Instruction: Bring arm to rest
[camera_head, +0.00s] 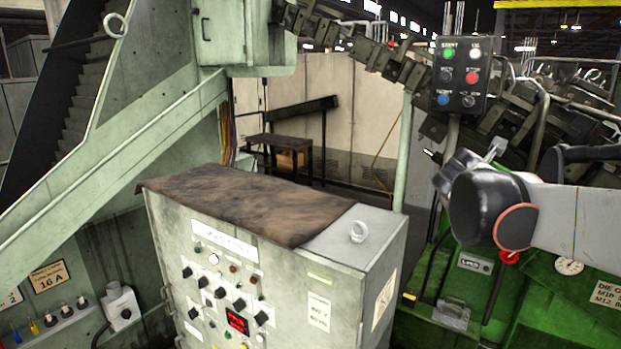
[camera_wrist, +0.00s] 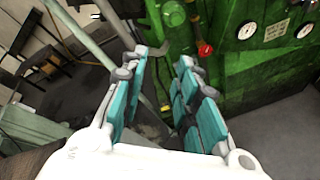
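My arm (camera_head: 560,210) reaches in from the right edge in the head view, in front of the green machine. My gripper's fingers are not clear in the head view. In the wrist view my gripper (camera_wrist: 160,88) shows two teal-padded fingers spread apart, with nothing between them. The floor and the side of the green machine (camera_wrist: 245,75) show past the fingers. My gripper touches nothing that I can see.
A grey control cabinet (camera_head: 345,265) with knobs and a brown cover (camera_head: 235,200) stands front centre. A button box (camera_head: 459,75) on a post is near my arm. The green machine (camera_head: 545,300) has gauges and a red valve (camera_wrist: 205,49). A dark table (camera_head: 285,143) stands behind.

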